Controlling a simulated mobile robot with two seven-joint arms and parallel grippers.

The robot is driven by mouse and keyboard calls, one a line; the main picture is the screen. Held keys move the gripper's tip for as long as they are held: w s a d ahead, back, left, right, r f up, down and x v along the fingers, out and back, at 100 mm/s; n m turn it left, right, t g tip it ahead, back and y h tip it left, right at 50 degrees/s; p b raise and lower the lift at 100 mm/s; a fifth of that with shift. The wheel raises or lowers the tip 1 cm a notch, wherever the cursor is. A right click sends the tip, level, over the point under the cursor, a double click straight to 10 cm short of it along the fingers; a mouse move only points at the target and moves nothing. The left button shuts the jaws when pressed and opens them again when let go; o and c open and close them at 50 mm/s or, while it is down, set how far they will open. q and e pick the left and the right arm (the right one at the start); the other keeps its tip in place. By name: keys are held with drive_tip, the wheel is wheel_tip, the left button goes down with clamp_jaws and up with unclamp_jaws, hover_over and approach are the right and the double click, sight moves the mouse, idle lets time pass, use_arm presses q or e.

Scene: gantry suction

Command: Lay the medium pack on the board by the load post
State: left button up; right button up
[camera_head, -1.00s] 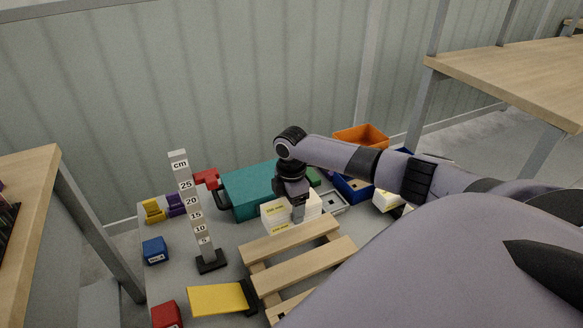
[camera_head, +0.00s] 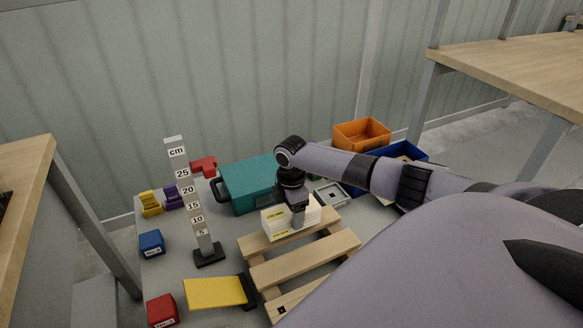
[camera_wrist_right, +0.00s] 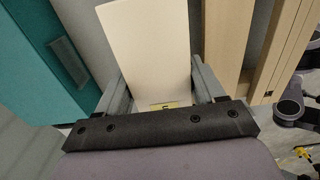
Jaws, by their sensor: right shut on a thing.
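A cream-white pack (camera_head: 274,223) with yellow labels is over the rear slat of the wooden slatted board (camera_head: 288,264). I cannot tell whether it touches the slat. My right gripper (camera_head: 298,219) points down and is shut on this pack. In the right wrist view the pack (camera_wrist_right: 150,45) sits between the two fingers (camera_wrist_right: 160,95), with part of a yellow label near the palm. The upright load post (camera_head: 190,200), marked in cm, stands left of the slatted board on a black foot. My left gripper is not in view.
A teal case (camera_head: 245,185) stands behind the pack. A yellow plate (camera_head: 215,292), a blue block (camera_head: 151,243) and a red block (camera_head: 162,310) lie around the post. Orange (camera_head: 361,134) and blue (camera_head: 415,152) bins stand at back right. The front slats are bare.

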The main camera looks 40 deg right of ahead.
drive_tip(key=shift+p, duration=0.85)
idle(1.3)
drive_tip(key=shift+f+b, duration=0.7)
drive_tip(key=shift+f, duration=0.35)
drive_tip(key=o, duration=1.4)
drive_tip(key=shift+r, duration=0.1)
wheel_tip(320, 180, up, 6)
drive_tip(key=shift+f+p, duration=0.1)
drive_tip(key=shift+p, duration=0.65)
drive_tip(key=shift+r, duration=0.65)
